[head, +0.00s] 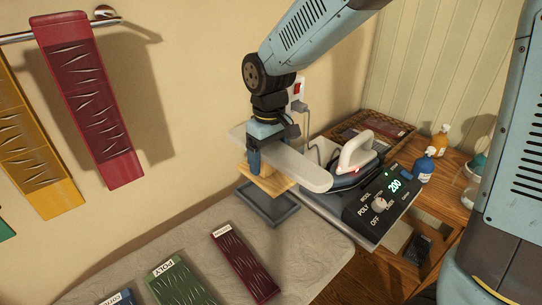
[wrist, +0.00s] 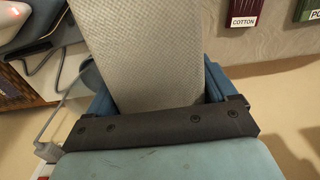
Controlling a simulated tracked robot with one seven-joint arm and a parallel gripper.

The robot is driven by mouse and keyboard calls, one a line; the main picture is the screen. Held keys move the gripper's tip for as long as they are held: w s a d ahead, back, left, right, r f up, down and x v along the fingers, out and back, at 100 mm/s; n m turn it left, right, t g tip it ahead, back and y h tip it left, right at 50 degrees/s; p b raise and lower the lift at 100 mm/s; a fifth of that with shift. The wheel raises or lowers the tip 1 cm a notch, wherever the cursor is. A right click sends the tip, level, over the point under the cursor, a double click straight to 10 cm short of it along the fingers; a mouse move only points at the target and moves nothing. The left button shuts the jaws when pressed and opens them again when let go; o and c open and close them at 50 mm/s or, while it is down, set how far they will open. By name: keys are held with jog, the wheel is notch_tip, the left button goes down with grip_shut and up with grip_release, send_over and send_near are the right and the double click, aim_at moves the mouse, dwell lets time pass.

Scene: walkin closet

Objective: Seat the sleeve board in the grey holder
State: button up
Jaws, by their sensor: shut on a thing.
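The sleeve board (head: 300,170) is a long, pale grey padded board with a wooden foot (head: 270,183) under it. My gripper (head: 264,152) is shut across the board near its left end, one blue finger showing on the near side. The board is held roughly level. The grey holder (head: 272,216) is a dark grey frame at the table's back edge, directly below the wooden foot. I cannot tell whether foot and holder touch. In the wrist view the board's grey cover (wrist: 145,55) runs between the two blue fingers; the holder is hidden there.
An iron (head: 357,157) and a control box (head: 382,198) reading 200 stand close to the board's right end. Labelled red (head: 245,262) and green (head: 180,282) strips lie on the padded table. Colored strips (head: 88,95) hang from a rail at left. Bottles (head: 425,165) stand far right.

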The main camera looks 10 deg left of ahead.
aim_at(269, 175)
jog(key=shift+f, duration=4.35)
jog(key=o, duration=1.3)
notch_tip(269, 175, up, 14)
jog(key=shift+f, duration=0.2)
